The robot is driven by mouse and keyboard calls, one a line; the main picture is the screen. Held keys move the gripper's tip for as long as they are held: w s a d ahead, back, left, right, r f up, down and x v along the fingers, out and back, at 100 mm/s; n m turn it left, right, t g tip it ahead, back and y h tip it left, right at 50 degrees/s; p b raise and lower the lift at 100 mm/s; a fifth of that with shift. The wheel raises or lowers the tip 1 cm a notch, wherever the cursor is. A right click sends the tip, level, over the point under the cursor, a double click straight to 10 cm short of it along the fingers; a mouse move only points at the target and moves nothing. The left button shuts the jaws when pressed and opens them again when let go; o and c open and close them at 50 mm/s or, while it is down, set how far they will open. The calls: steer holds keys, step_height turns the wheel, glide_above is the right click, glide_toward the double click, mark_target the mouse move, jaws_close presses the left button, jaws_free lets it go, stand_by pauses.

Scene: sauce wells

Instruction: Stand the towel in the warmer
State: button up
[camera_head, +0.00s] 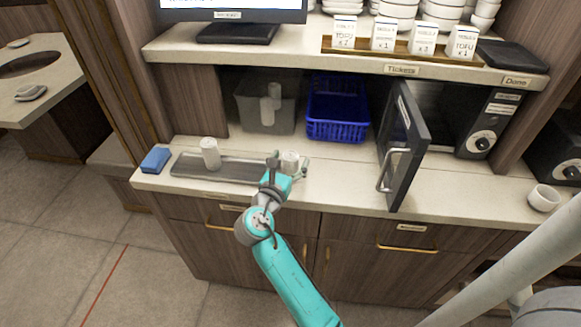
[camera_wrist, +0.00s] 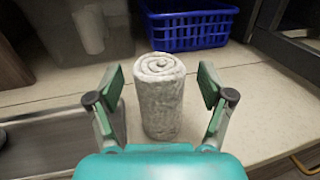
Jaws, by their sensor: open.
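A rolled, grey-white towel (camera_wrist: 160,103) stands upright on the counter, just right of the metal tray's end in the wrist view. In the head view it shows small and partly hidden (camera_head: 290,157). My gripper (camera_wrist: 162,88) is open, with one finger on each side of the towel and visible gaps to both; it also shows in the head view (camera_head: 287,165). The warmer (camera_head: 461,116) is a dark box at the right with a dial. Its door (camera_head: 405,147) stands open toward the front, and its inside is mostly hidden by that door.
A second rolled towel (camera_head: 210,153) stands on the tray (camera_head: 240,172), with a blue sponge (camera_head: 155,160) to its left. A grey bin (camera_head: 250,108) and a blue basket (camera_head: 337,112) stand behind. A white cup (camera_head: 543,198) is at the right. Counter between gripper and door is clear.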

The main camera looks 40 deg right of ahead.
steer(key=c, duration=1.4)
